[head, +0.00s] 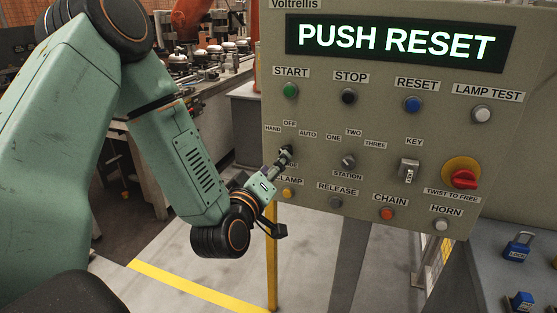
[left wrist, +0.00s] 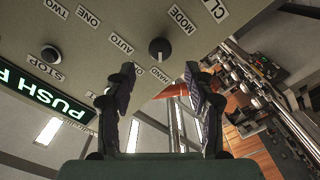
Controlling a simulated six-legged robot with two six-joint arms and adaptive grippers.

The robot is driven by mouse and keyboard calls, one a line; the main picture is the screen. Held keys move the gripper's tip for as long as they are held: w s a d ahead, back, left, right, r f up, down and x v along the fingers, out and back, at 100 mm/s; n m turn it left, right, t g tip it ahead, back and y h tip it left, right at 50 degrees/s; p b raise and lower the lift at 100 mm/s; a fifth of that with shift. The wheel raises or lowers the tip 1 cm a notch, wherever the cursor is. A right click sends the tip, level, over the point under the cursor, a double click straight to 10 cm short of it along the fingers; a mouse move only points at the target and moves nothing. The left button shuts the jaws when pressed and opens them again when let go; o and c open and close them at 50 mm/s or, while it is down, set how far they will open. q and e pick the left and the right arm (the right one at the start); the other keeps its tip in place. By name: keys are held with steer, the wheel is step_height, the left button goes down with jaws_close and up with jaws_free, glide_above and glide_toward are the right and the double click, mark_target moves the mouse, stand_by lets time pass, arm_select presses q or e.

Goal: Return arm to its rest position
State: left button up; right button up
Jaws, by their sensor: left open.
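My left arm (head: 190,165) comes in from the left, with its wrist bent toward the control panel (head: 385,110). My left gripper (head: 285,157) is at the panel's lower left, by the HAND, OFF and AUTO labels. In the left wrist view, the gripper (left wrist: 160,80) is open, with its two dark fingers apart and nothing between them. The black mode knob (left wrist: 160,50) shows just beyond the fingertips, apart from them, with its pointer line visible. In the head view the gripper largely covers this knob. My right gripper is not in view.
The lit display (head: 395,42) reads PUSH RESET. Near my gripper are the yellow lamp button (head: 288,192) and station knob (head: 348,160). A red emergency stop (head: 464,179) is at right. A yellow post (head: 271,255) stands below the panel; a conveyor (head: 225,68) is behind.

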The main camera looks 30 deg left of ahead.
arm_select(q)
steer(key=shift+v, duration=0.95)
steer(key=s+d+f+m+g+h+b, duration=0.1)
steer(key=s+d+f+m+g, duration=0.2)
steer(key=f, duration=0.5)
steer(key=s+d+f+m+g+h, duration=0.2)
steer(key=s+d+f+g, duration=0.15)
steer(key=f, duration=0.45)
steer(key=s+d+f+m+g+h+b, duration=0.1)
steer(key=s+d+f+m+g, duration=0.1)
steer(key=s+f+g, duration=0.4)
steer(key=s+d+f+m+g+b, duration=0.3)
steer(key=s+f+m+g, duration=0.1)
steer(key=s+f, duration=1.1)
steer(key=s+g, duration=0.1)
steer(key=s, duration=0.3)
steer(key=shift+s+f, duration=0.1)
